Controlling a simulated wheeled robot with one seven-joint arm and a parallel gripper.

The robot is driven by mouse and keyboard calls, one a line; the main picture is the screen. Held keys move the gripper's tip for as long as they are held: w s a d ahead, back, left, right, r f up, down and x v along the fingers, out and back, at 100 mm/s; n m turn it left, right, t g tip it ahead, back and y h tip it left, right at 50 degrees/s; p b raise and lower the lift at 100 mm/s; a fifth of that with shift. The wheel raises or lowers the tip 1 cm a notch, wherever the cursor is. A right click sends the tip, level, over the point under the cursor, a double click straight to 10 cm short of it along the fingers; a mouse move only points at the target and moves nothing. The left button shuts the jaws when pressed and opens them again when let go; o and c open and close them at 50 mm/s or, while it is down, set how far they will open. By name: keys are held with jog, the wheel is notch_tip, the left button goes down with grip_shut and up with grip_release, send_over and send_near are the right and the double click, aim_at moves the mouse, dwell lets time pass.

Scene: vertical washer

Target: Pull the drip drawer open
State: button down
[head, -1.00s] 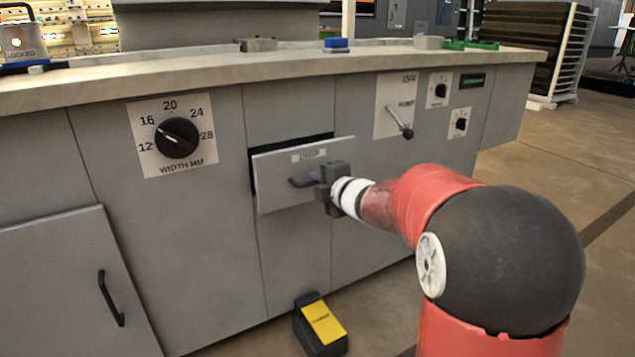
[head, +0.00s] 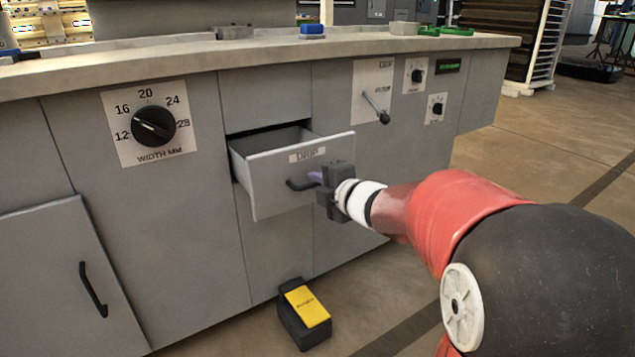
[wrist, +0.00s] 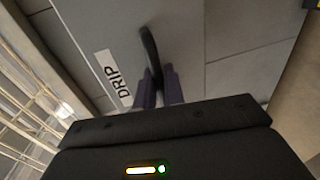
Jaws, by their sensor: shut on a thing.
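The drip drawer (head: 275,180) is a grey drawer with a "DRIP" label, pulled partly out of the machine front, its inside showing from above. My gripper (head: 315,178) is shut on the drawer's black handle (head: 298,184). In the wrist view, the dark purple fingers of my gripper (wrist: 158,88) close around the handle (wrist: 150,52), beside the "DRIP" label. The part of the handle between the fingers is hidden.
A black and yellow pedal (head: 305,312) stands on the floor below the drawer. A width dial (head: 153,125) is to the left and a lever (head: 376,108) to the right. A cabinet door (head: 65,285) is at lower left. Open floor lies at the right.

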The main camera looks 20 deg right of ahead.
jog(key=c, duration=1.6)
grip_release()
jog(key=shift+c, duration=0.2)
jog(key=p+v, duration=0.1)
jog(key=v, duration=0.6)
jog(key=shift+s, duration=0.35)
jog(key=shift+d, duration=0.1)
jog(key=s+d+r+m+g+h+p, duration=0.3)
jog(key=s+r+m+h+p, duration=0.4)
jog(key=m, duration=0.7)
jog(key=s+a+f+m+g+y+p, duration=0.1)
jog(key=s+a+f+m+g, duration=0.1)
jog(key=s, duration=0.6)
jog(key=s+a+f+m+g+y+p, duration=0.1)
jog(key=s+a+f+m+g+p, duration=0.1)
jog(key=s, duration=0.6)
jog(key=a+f+m+g, duration=0.1)
jog(key=a+m+g, duration=0.1)
jog(key=a+m, duration=0.1)
jog(key=shift+s+a+m, duration=0.2)
jog(key=shift+a+m, duration=0.1)
jog(key=shift+a, duration=0.05)
